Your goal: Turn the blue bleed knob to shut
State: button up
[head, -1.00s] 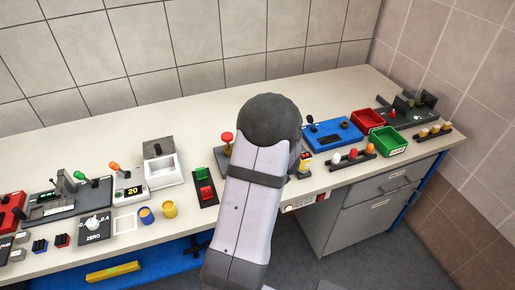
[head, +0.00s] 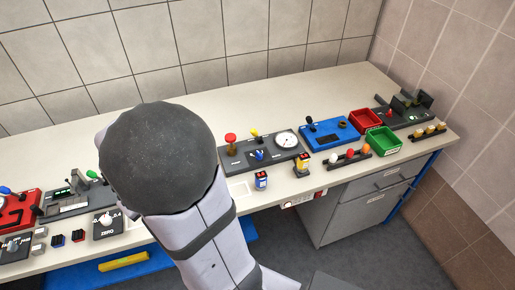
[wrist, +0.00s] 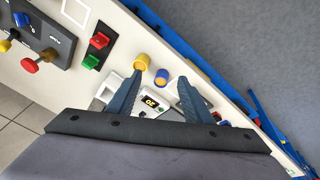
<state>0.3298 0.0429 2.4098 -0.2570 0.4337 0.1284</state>
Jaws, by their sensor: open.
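The blue bleed knob (head: 259,155) sits on a dark panel (head: 234,163) between a red knob (head: 230,140) and a white round gauge (head: 287,140), with a yellow lever (head: 254,134) behind it. In the wrist view the blue knob (wrist: 23,19) is at the upper left corner, well away from the fingers. My gripper (wrist: 160,79) is open, its two dark fingers pointing down at the bench over the cup area. It is hidden behind my arm in the head view. Nothing appears held.
The back of the bench is clear.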

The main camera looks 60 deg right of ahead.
jog(key=w+d+m+g+b, duration=0.2)
jog(key=d+m+g+b, duration=0.15)
jog(key=d+m, duration=0.5)
jog(key=m+g+h+b, duration=0.15)
jog(key=m+b, duration=0.45)
jog(key=m, duration=0.7)
send_near(259, 153)
jog(key=shift+n, duration=0.25)
jog(key=shift+p+x, duration=1.8)
jog(key=shift+x, duration=2.3)
jog(key=shift+c, duration=0.3)
jog(key=c, duration=1)
